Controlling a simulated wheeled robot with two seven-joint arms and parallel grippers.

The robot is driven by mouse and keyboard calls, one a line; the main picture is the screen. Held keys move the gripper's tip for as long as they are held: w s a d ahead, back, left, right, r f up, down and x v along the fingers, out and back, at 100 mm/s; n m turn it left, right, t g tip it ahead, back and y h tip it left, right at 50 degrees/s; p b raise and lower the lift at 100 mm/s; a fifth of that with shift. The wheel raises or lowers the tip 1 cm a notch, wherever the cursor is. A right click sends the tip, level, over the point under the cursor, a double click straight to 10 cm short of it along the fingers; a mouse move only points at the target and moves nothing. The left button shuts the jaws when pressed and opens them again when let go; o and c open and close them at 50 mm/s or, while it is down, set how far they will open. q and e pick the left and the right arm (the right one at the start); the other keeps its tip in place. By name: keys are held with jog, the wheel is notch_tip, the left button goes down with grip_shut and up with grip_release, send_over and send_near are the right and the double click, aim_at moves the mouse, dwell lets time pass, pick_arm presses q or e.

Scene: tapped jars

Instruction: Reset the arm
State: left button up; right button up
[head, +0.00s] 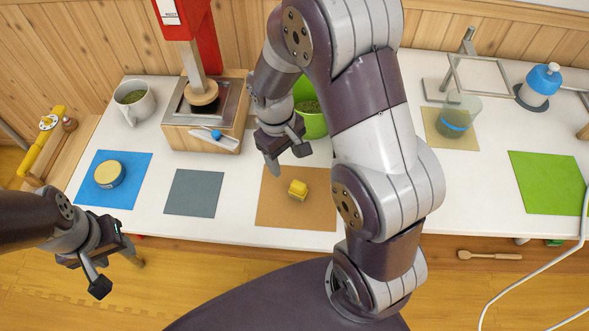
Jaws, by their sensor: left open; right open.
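My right arm stretches up over the middle of the table, and its gripper (285,155) is open and empty. It is above the table, in front of the green container and behind the yellow block (298,189). My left gripper (112,270) is open and empty at the lower left, in front of the table's front edge and over the floor. My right arm hides part of the table's middle.
A green container (313,123) and a wooden station (206,122) with a red press (200,35) stand behind. A mug (133,103) and a yellow-topped jar (110,174) on a blue mat (134,190) are left. A clear jar (458,113) stands right. The grey mat (193,193) is bare.

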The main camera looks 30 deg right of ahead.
jog(key=s+a+r+m+t+y, duration=0.1)
jog(key=s+r+m+t, duration=0.1)
jog(key=s, duration=0.5)
notch_tip(320, 180, up, 2)
jog(key=shift+s+r+m, duration=0.15)
jog(key=shift+m, duration=0.55)
